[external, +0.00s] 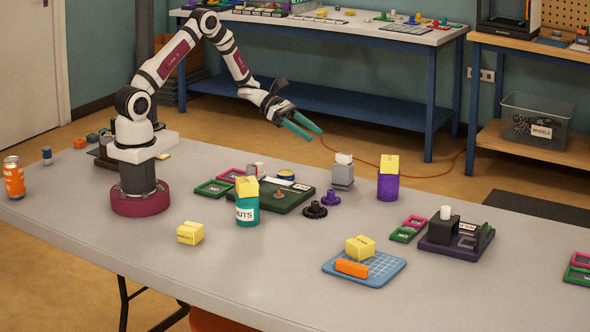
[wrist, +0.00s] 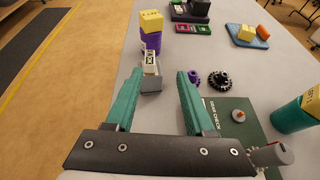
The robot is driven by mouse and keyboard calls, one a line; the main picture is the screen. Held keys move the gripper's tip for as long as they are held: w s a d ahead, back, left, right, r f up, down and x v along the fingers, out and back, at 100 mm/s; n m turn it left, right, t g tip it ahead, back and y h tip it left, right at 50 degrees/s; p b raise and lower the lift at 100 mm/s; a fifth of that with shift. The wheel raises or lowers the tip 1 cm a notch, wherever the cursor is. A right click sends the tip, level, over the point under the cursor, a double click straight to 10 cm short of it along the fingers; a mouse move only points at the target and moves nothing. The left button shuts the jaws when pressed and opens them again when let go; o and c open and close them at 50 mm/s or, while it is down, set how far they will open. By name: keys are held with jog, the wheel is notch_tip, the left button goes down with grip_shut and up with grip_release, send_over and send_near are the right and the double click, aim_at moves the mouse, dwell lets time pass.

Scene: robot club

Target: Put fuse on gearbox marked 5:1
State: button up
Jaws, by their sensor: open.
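My gripper (external: 308,130) is open and empty, raised above the table's far side. In the wrist view its teal fingers (wrist: 158,80) spread on either side of a grey block with a white labelled top (wrist: 151,80), which stands below and beyond them. Yellow boxes with small dark markings could be gearboxes: one lies on the table (external: 190,233), one on the teal NUTS can (external: 246,187), one on a purple can (external: 389,164) and one on a blue gridded mat (external: 360,247). I cannot read 5:1 on any. I cannot tell for certain which thing is the fuse.
An orange block (external: 352,268) lies on the blue mat. A dark green board (external: 290,203) and black and purple gears (external: 315,210) lie mid-table. A black device on a purple base (external: 456,238) stands right. An orange can (external: 13,177) stands left. The front middle is clear.

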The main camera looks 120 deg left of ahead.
jog(key=w+d+r+m+g+h, duration=0.25)
jog(key=d+m, duration=0.25)
jog(key=d, duration=0.4)
jog(key=w+d+r+m+g+h, duration=0.2)
jog(key=d+r+m+h, duration=0.15)
jog(key=d+m, duration=0.4)
jog(key=s+d+r+m+g, duration=0.1)
jog(key=s+d+m+g, duration=0.15)
jog(key=d, duration=0.45)
jog(key=s+d+r+m+g, duration=0.1)
jog(key=d+m+g, duration=0.1)
jog(key=d+m, duration=0.3)
jog(key=s+d+r+m+g+y, duration=0.1)
jog(key=s+d+m+g, duration=0.3)
jog(key=s+d+m, duration=0.35)
jog(key=s+a+m+y, duration=0.1)
jog(key=s+m+y, duration=0.6)
jog(key=s+m, duration=0.4)
jog(key=shift+s+a+r+m+g+y, duration=0.2)
jog(key=shift+r+m+g+y, duration=0.15)
jog(key=shift+m, duration=0.7)
